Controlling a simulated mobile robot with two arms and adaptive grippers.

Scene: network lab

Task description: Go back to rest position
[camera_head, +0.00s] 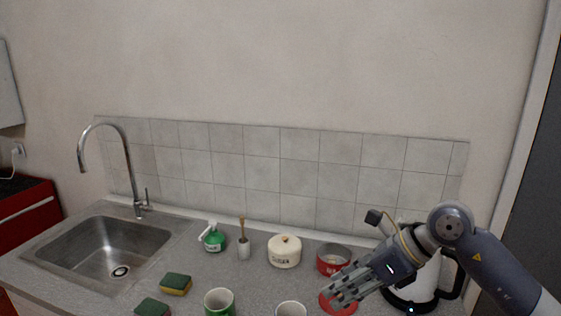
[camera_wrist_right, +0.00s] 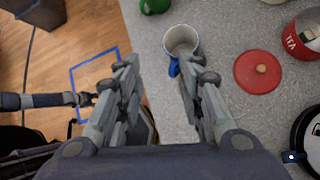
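My right gripper (camera_head: 343,292) reaches in from the right over the counter, in front of the kettle. In the right wrist view its fingers (camera_wrist_right: 162,72) are spread apart with nothing between them. A mug with a blue handle (camera_wrist_right: 181,40) stands beyond the fingertips. A red lid (camera_wrist_right: 258,72) lies to the right of the fingers; in the head view the gripper partly covers it. My left arm is outside the head view. In the right wrist view what looks like my left gripper (camera_wrist_right: 86,99) is over the floor, too small to read.
A kettle (camera_head: 422,284) stands close behind the right gripper, and a red pot (camera_head: 334,261) is nearby. A cream canister (camera_head: 284,252), green mug (camera_head: 219,302), green bottle (camera_head: 214,240) and sponges (camera_head: 175,284) stand further left. A sink (camera_head: 105,250) with a tall faucet is at left.

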